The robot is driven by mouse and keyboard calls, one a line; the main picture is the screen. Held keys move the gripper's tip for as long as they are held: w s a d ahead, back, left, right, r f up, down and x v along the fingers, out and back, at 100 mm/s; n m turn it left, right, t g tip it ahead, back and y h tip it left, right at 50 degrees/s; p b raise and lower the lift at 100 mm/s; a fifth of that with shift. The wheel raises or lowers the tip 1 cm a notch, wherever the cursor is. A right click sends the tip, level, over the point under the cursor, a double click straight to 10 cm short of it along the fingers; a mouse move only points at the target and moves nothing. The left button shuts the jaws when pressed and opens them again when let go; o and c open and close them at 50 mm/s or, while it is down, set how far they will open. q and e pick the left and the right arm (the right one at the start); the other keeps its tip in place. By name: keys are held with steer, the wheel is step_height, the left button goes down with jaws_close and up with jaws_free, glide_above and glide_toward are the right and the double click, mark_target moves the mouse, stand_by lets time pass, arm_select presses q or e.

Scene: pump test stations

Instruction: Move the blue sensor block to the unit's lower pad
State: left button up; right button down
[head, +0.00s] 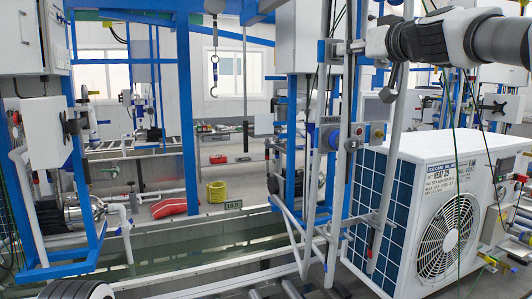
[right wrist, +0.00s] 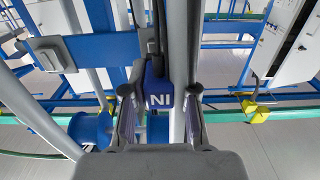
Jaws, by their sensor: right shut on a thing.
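My right gripper (head: 352,47) reaches in from the right at the top of the head view, level with the upper part of the grey pipes. In the right wrist view its two fingers (right wrist: 160,110) are shut on the blue sensor block (right wrist: 158,92), which has white letters and sits beside a grey vertical pipe. Whether the block touches the pipe I cannot tell. In the head view a blue piece (head: 322,52) shows at the fingertips. The white unit (head: 459,167) with a round fan grille stands at the right. I cannot make out its lower pad for certain. My left gripper is out of view.
Grey pipes (head: 344,100) and blue posts stand close to the right gripper, with thin hanging cables. A grey plate (right wrist: 50,54) is on a blue beam. A hook (head: 213,75) hangs behind.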

steer(key=shift+w+a, duration=0.1)
steer(key=shift+w, duration=0.15)
steer(key=shift+s, duration=0.1)
